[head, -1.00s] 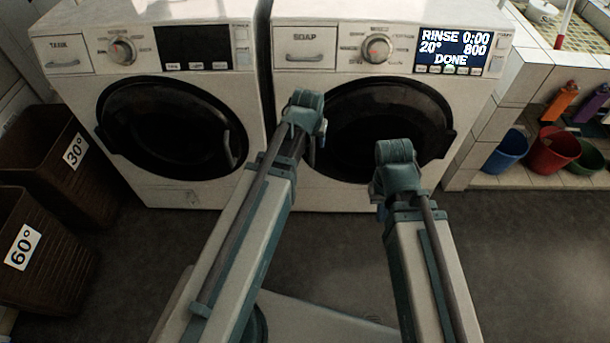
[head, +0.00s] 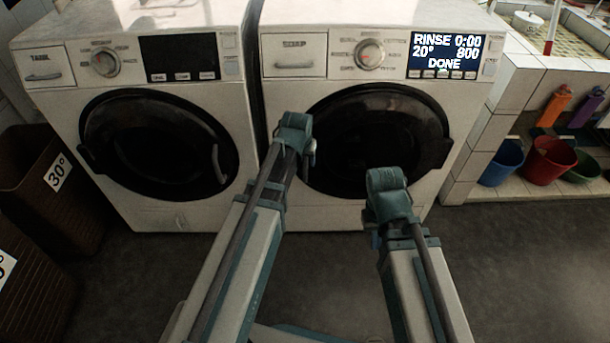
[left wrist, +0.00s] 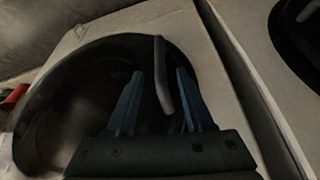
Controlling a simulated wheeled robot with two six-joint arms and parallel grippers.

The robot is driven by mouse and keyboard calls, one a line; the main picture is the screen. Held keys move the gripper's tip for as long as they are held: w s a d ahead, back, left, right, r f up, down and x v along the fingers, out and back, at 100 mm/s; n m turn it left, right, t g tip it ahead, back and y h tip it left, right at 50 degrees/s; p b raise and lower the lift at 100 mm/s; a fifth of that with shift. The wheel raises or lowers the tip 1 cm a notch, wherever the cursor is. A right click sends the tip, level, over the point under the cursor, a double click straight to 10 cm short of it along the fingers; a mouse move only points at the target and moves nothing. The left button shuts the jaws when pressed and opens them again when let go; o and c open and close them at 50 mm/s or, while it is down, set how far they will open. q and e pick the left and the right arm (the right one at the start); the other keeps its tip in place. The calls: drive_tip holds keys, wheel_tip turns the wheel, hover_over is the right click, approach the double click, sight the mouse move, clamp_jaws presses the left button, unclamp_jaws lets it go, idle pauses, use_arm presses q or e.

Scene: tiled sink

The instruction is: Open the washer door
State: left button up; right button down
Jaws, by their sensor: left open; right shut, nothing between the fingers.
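The right washer (head: 300,95) has a dark round door (head: 375,145), which looks closed; its display (head: 443,54) reads RINSE 0:00, 20°, 800, DONE. My left arm covers the door's left edge in the head view. In the left wrist view, the dark door (left wrist: 60,90) fills the left half, with a grey bar handle (left wrist: 163,75) near its edge. My left gripper (left wrist: 160,73) is open, with the handle between its blue fingers in the picture; I cannot tell whether it touches. My right gripper is hidden below my right forearm in the head view.
A second washer (head: 85,130) with a closed door stands close on the left. Brown baskets (head: 35,205) marked 30° and 60° stand at far left. A tiled ledge at right holds blue (head: 502,162), red (head: 548,160) and green buckets. The dark floor (head: 520,270) at front right is clear.

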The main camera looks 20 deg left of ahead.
sight(305, 166)
use_arm(q)
drive_tip(key=b+x, duration=0.5)
drive_tip(key=x, duration=0.2)
drive_tip(key=shift+f+b, duration=0.25)
drive_tip(key=shift+b, duration=0.1)
drive_tip(key=shift+r, duration=0.1)
drive_tip(key=shift+c, duration=0.2)
clamp_jaws()
idle(0.8)
